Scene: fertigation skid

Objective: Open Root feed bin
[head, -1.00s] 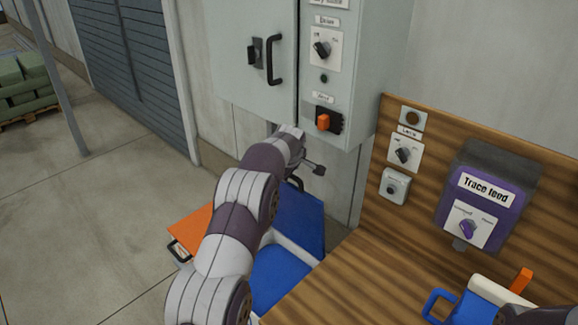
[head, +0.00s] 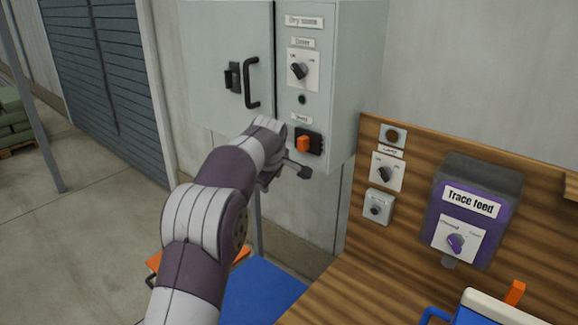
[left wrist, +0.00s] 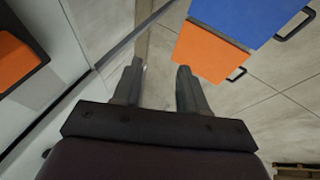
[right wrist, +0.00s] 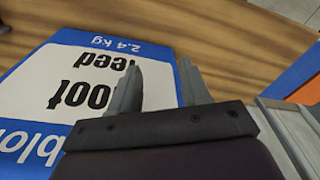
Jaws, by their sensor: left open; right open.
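No bin labelled Root feed can be made out in the head view. A blue panel (head: 258,292) shows low beside my left arm, with orange pieces (head: 153,262) partly hidden by it. In the left wrist view are a blue panel (left wrist: 240,18) and an orange one (left wrist: 208,55), each with a dark handle. My left gripper (head: 302,172) is just below the orange switch (head: 303,144) on the grey cabinet; its jaws (left wrist: 158,78) are open and empty. My right gripper (right wrist: 160,80) is open above a blue-and-white pack (right wrist: 75,85) marked "oot feed" and "2.4 kg".
The grey cabinet (head: 345,75) has a black door handle (head: 251,83) and a dial (head: 299,69). A wooden back panel (head: 400,245) carries a Lock dial (head: 386,173) and a purple Trace feed box (head: 465,210). Open floor (head: 70,240) lies at left.

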